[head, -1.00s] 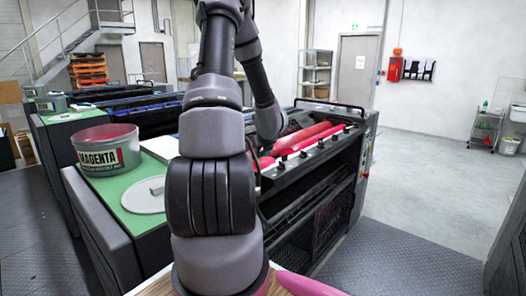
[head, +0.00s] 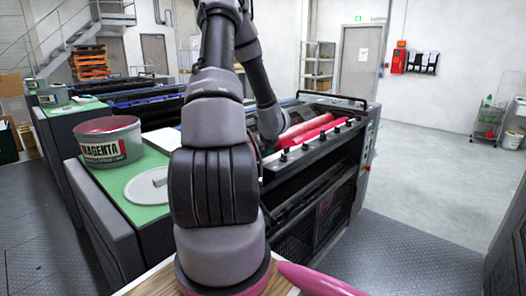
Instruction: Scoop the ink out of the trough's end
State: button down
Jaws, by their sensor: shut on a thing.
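The ink trough (head: 310,143) runs along the top of the near press unit, with a row of dark keys on its front edge. Bright magenta ink or an inked roller (head: 318,130) shows behind those keys. My arm rises in front of the camera and bends down to the trough's near left end. My gripper is hidden behind my arm, so neither its jaws nor anything in them shows. That end of the trough is also mostly covered. An open tin marked MAGENTA (head: 108,143) stands on the green top (head: 118,193) left of my arm.
A round grey lid (head: 147,186) lies on the green top beside the tin. More press units (head: 130,93) stand behind on the left. The grey floor (head: 430,150) to the right of the press is open. A wire shelf trolley (head: 487,125) stands at the far right.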

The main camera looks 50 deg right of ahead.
jog(key=shift+f, duration=1.2)
jog(key=shift+r, duration=0.1)
dwell(0.4)
notch_tip(320, 180, up, 10)
jog(key=shift+r, duration=0.25)
dwell(0.4)
